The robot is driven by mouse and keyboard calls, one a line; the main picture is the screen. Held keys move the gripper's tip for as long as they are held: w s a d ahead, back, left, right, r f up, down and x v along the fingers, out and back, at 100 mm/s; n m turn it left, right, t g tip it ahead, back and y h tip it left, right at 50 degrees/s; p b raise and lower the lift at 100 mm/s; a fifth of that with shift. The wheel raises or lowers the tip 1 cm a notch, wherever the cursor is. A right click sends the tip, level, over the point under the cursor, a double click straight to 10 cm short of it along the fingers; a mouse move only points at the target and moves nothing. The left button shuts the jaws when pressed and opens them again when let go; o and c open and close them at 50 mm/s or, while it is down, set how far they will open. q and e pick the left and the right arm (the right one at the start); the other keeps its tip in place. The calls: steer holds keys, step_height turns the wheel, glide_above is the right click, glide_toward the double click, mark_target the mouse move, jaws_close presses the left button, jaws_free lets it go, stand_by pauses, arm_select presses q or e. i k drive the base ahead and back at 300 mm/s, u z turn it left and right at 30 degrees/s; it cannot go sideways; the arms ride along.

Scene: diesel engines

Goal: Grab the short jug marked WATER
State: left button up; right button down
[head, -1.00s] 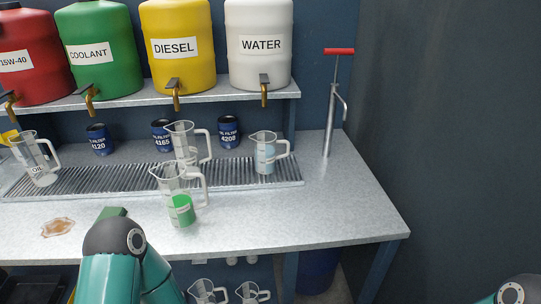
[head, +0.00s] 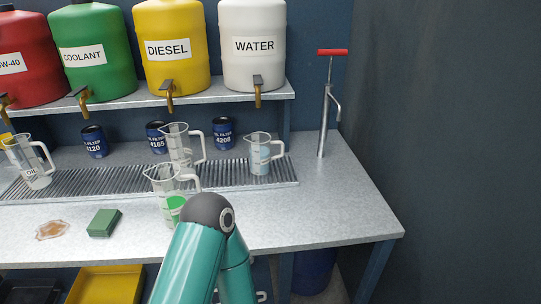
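A short clear jug (head: 259,158) with pale blue liquid stands upright at the right end of the slatted drip tray (head: 220,177), below the WATER tank. Its label is too small to read. A taller jug (head: 180,140) stands to its left, and a jug with green liquid (head: 160,183) stands in front of that, partly hidden by my arm. A jug marked OIL (head: 38,177) is at the far left. One teal arm of mine rises from the bottom centre; no gripper shows, and my other arm is out of view.
A white WATER tank (head: 253,50) with a brass tap (head: 257,95) sits on the upper shelf. A red-handled pump (head: 326,110) stands at the right. A green sponge (head: 103,223) and a brown spill (head: 52,230) lie front left.

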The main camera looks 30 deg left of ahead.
mark_target(265, 154)
steer(key=u, duration=0.1)
steer(key=k, duration=1.05)
steer(key=u, duration=0.45)
steer(key=i, duration=1)
